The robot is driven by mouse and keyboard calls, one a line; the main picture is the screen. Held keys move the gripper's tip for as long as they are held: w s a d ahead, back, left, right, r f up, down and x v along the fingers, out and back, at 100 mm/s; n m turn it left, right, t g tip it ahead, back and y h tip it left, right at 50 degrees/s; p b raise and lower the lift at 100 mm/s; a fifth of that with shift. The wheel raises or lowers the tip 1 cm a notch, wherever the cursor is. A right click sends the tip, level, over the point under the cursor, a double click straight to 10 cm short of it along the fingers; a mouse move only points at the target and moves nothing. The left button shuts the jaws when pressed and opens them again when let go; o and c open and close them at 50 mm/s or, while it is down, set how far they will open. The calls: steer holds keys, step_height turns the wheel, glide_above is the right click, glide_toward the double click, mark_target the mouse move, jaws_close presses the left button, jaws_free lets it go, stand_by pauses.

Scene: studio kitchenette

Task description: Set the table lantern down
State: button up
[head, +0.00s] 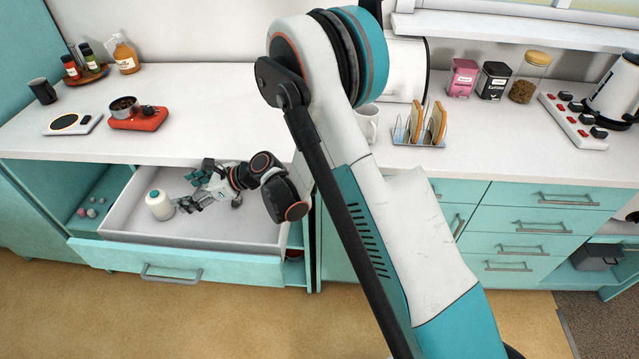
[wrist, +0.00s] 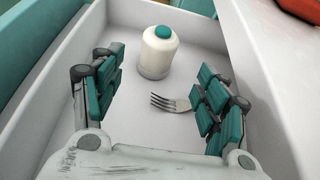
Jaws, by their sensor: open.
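The table lantern (head: 159,206), a small white cylinder with a teal knob on top, stands upright in the open drawer (head: 205,263), toward its left side. In the wrist view the lantern (wrist: 157,55) stands on the drawer floor beyond my fingertips. My gripper (head: 190,191) is inside the drawer space, just right of the lantern in the head view. In the wrist view my gripper (wrist: 161,80) has its teal-padded fingers spread wide, with nothing held between them. The lantern looks apart from both fingers.
A fork (wrist: 172,103) lies on the drawer floor near the right finger. The drawer walls are close around my gripper.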

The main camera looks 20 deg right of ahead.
steer(key=s+d+r+n+t+h, duration=0.1)
steer(key=s+d+r+n+h, duration=0.3)
steer(key=d+r, duration=0.45)
steer(key=s+d+r+n+h, duration=0.2)
steer(key=s+d+r+n, duration=0.3)
steer(key=d+r+n, duration=0.3)
steer(key=s+d+r+n+h, duration=0.1)
steer(key=s+d+n+h, duration=0.2)
steer(key=s+d+n, duration=0.2)
steer(key=s+d+r+n+t+h, duration=0.1)
steer(key=s+d+n, duration=0.4)
steer(key=s+d, duration=0.7)
steer(key=s+r+h, duration=0.1)
steer(key=s+h, duration=0.1)
steer(key=s, duration=0.2)
steer(key=shift+s+r, duration=0.2)
